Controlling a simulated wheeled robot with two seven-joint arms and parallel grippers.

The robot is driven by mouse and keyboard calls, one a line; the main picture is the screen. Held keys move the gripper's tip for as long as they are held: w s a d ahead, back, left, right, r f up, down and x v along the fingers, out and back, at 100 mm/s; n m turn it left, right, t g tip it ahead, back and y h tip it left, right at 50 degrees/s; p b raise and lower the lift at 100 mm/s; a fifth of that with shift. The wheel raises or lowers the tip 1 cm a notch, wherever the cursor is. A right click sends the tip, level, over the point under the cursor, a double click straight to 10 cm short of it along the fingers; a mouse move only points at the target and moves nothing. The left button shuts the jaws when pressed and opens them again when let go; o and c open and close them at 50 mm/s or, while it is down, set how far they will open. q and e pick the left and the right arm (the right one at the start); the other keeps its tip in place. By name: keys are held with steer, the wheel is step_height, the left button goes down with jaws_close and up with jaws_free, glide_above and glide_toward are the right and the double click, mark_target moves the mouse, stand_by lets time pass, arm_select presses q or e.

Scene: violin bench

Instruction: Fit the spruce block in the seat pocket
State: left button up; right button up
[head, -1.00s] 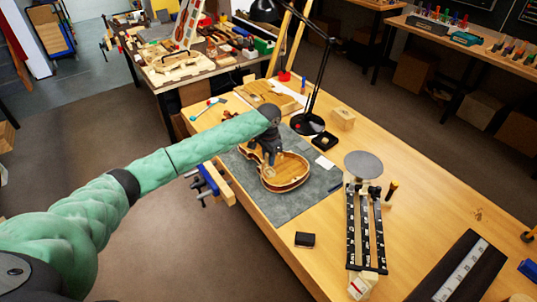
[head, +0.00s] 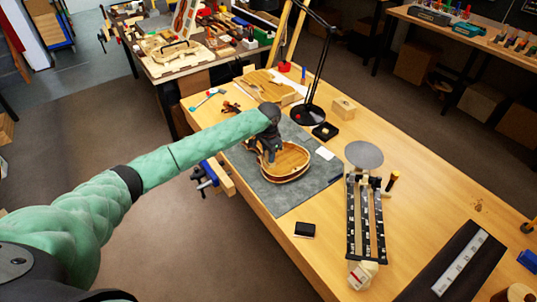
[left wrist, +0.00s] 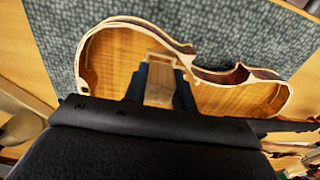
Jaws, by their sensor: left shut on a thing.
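The open violin body (head: 292,164), a shallow shell with pale ribs, lies on the grey mat (head: 285,198). It also fills much of the left wrist view (left wrist: 235,98). My left gripper (head: 270,155) points down at the left part of the body. In the left wrist view its two dark fingers (left wrist: 160,72) are shut on a pale wooden block, the spruce block (left wrist: 159,88), over the inside of the body near the rib. The block's lower end and the seat pocket cannot be made out, so I cannot tell whether they touch. My right gripper is out of view.
A black lamp base (head: 307,115), a small wooden box (head: 343,107) and a dark tray (head: 325,132) stand behind the mat. A round grey plate (head: 364,155) and a slotted rack (head: 365,220) stand to the right. A black block (head: 305,230) lies in front.

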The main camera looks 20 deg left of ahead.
arm_select(q)
steer(key=shift+p, duration=0.35)
stand_by(0.3)
stand_by(0.4)
steer(key=shift+p, duration=0.6)
stand_by(0.4)
steer(key=shift+p, duration=0.45)
steer(key=shift+f, duration=0.8)
stand_by(0.5)
steer(key=shift+r, duration=0.15)
